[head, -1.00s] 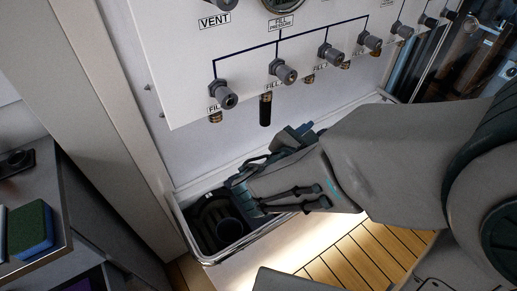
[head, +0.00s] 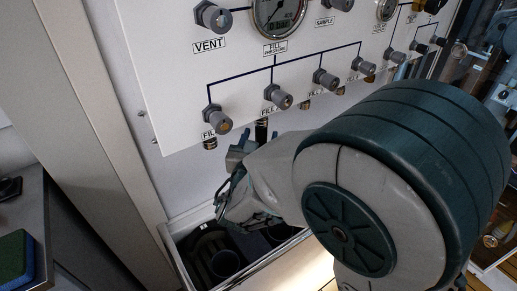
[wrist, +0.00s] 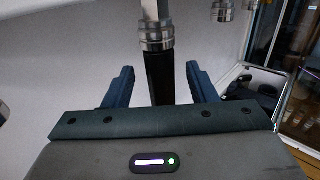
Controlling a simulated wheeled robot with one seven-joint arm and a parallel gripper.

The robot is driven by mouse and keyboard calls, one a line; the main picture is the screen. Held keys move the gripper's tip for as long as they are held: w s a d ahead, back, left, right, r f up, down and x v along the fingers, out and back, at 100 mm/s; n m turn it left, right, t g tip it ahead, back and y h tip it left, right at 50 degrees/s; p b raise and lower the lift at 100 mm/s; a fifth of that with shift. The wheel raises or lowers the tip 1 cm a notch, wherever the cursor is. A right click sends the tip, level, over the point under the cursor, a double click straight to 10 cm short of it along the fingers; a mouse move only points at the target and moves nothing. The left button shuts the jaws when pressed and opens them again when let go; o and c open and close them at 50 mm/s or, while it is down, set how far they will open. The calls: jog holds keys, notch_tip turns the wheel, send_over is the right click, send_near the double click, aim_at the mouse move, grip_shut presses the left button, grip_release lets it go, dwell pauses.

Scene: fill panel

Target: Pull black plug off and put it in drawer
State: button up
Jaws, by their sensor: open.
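The black plug (head: 262,130) hangs below one of the fill valves on the white panel, mostly hidden behind my gripper in the head view. In the wrist view the black plug (wrist: 159,76) hangs from a metal fitting, between my two blue fingers. My gripper (wrist: 160,78) is open, with a gap on each side of the plug. The gripper's body hides the plug's lower end. In the head view my gripper (head: 242,150) is just under the panel. The drawer (head: 262,264) stands open below, with dark round items inside.
The white panel (head: 180,75) carries several knobs and gauges above my gripper. Other fittings (wrist: 221,10) hang at the upper right of the wrist view. A counter with a green and blue sponge (head: 14,262) is at the left.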

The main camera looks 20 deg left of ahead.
aim_at(262, 130)
jog(key=shift+w+a, duration=0.15)
jog(key=shift+w, duration=1.8)
jog(key=c, duration=1.1)
jog(key=shift+f, duration=0.15)
jog(key=shift+f+b, duration=2.3)
jog(key=shift+f, duration=0.1)
